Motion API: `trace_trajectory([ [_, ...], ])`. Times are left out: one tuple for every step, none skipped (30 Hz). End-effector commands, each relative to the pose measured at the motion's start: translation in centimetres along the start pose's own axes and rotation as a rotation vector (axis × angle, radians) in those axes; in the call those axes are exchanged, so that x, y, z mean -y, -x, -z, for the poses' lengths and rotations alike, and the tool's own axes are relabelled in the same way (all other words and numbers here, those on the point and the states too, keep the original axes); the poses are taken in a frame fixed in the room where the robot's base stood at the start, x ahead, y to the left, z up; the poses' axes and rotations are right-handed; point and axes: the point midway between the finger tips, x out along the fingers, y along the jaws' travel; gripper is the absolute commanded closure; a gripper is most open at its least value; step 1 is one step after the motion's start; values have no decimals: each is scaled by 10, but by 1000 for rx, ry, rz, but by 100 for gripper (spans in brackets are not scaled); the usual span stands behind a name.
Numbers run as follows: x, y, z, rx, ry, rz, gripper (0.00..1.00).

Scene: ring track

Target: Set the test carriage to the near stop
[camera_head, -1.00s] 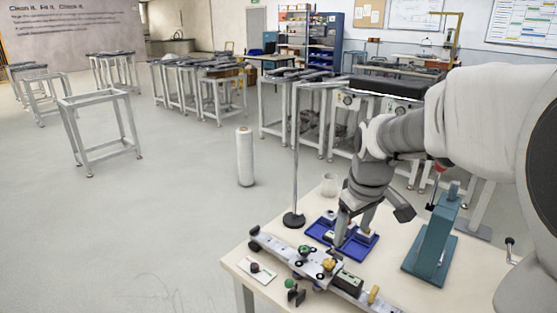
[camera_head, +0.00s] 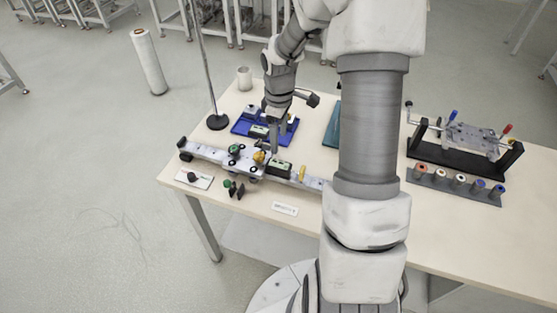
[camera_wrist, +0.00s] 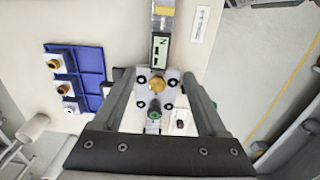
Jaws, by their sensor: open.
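The carriage (camera_head: 241,158) is a pale plate with black rollers, a green knob (camera_head: 234,149) and a brass knob (camera_head: 259,157). It sits on a narrow pale rail (camera_head: 208,152) running along the table's near-left edge. In the wrist view the carriage (camera_wrist: 169,98) lies below and between the two spread fingers. My gripper (camera_wrist: 155,75) is open, pointing down, with nothing held. In the head view my gripper (camera_head: 274,149) hangs at the rail beside the brass knob; contact cannot be told. A dark box with a pale display (camera_head: 279,168) and a yellow block (camera_head: 302,173) are farther right on the rail.
A blue tray (camera_head: 243,127) with small parts lies behind the rail. A stand with a round black base (camera_head: 217,122) and a white cup (camera_head: 244,72) stand further back. A small card (camera_head: 193,178) and dark clips (camera_head: 234,189) lie in front. A black fixture (camera_head: 462,150) is at the right.

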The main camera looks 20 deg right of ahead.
Motion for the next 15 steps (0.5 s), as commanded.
trace_trajectory([
  [1,-13,0,1,1,4,25],
  [1,-20,0,2,2,5,25],
  [1,-29,0,2,2,4,25],
  [1,-35,0,2,1,5,25],
  [1,-42,0,2,0,5,25],
  [2,-50,0,2,0,5,25],
  [2,-57,0,2,1,5,25],
  [1,-62,0,2,1,4,25],
  [1,-70,0,2,1,4,25],
  [1,-75,0,2,1,4,25],
  [1,-80,0,1,0,3,25],
  [1,-85,0,1,0,3,25],
  [1,-89,0,1,0,2,25],
  [0,-92,0,1,0,1,25],
  [0,-96,0,1,0,1,25],
])
